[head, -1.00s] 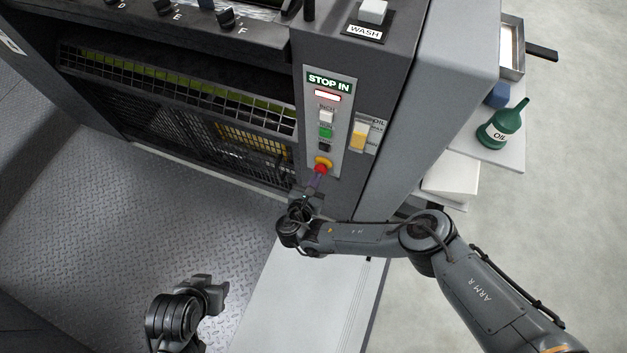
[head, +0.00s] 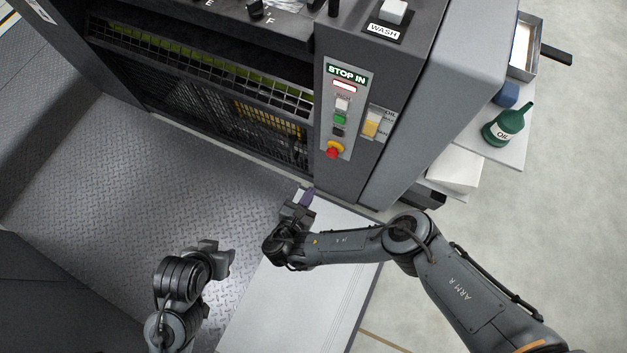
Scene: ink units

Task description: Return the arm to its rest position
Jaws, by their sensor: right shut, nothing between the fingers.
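My right arm comes in from the lower right. Its right gripper (head: 306,197) is shut and empty, above the pale step plate and below the machine's control panel (head: 345,110). A clear gap lies between its fingertips and the red stop button (head: 333,152) with its yellow ring. My left gripper (head: 222,254) shows at the lower left above the diamond-plate floor; its fingers are too dark and foreshortened to tell open from shut.
The grey machine body (head: 440,100) stands close behind the right gripper. Guard grilles (head: 205,95) run along its left part. The diamond-plate floor (head: 120,190) is clear.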

